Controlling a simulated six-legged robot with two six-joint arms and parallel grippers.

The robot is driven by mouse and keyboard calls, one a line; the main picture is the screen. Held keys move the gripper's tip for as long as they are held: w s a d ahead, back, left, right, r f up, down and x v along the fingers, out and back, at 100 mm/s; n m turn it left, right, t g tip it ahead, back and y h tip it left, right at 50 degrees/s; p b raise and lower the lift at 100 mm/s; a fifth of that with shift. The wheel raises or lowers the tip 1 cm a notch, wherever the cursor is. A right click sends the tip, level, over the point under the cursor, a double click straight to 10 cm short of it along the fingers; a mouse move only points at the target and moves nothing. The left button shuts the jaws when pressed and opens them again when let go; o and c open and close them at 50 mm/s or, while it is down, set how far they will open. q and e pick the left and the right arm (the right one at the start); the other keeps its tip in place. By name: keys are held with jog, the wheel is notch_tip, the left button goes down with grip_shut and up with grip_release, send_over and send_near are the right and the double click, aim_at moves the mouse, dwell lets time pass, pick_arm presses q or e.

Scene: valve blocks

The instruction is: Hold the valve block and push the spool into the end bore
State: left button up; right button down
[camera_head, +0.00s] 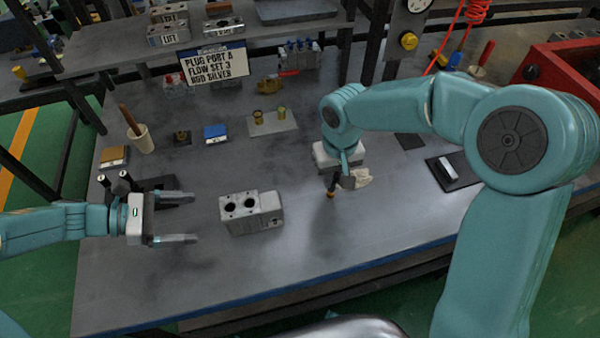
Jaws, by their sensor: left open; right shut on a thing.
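The grey valve block (266,217) sits on the workbench near the middle, with two dark round bores in its top. A small hole shows on its right part. My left gripper (193,218) is open and empty just left of the block, its two fingers pointing toward it and apart from it. My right gripper (343,181) is to the right of the block, pointing down and shut on a small dark piece with an orange-brown tip, apparently the spool (331,191). Its upper part is hidden by the gripper. The spool is apart from the block.
The bench front is clear.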

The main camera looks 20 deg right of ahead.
aim_at(238, 216)
pick_arm(q)
jog(key=shift+w, duration=0.1)
pick_arm(e)
jog(key=shift+m, duration=0.3)
jog(key=shift+s+d+m+t, duration=0.1)
jog(key=shift+d+m+t, duration=0.1)
jog(key=shift+m+t, duration=0.1)
jog(key=shift+d+r+m, duration=0.2)
jog(key=shift+r+m, duration=0.1)
jog(key=shift+m, duration=0.2)
pick_arm(q)
jog(key=shift+s+d, duration=0.2)
jog(key=shift+d, duration=0.1)
jog(key=x, duration=1)
jog(key=shift+d+f, duration=0.3)
jog(key=shift+f, duration=0.05)
jog(key=shift+d+f, duration=0.1)
jog(key=shift+d, duration=0.25)
pick_arm(e)
jog(key=s+a+r+n+t, duration=0.1)
jog(key=s+a+r, duration=0.1)
jog(key=a+r, duration=0.6)
jog(key=s+a+r+n+t, duration=0.2)
jog(key=a+r, duration=0.6)
jog(key=a, duration=0.8)
jog(key=shift+r, duration=0.2)
jog(key=shift+s, duration=0.1)
pick_arm(q)
grip_shut()
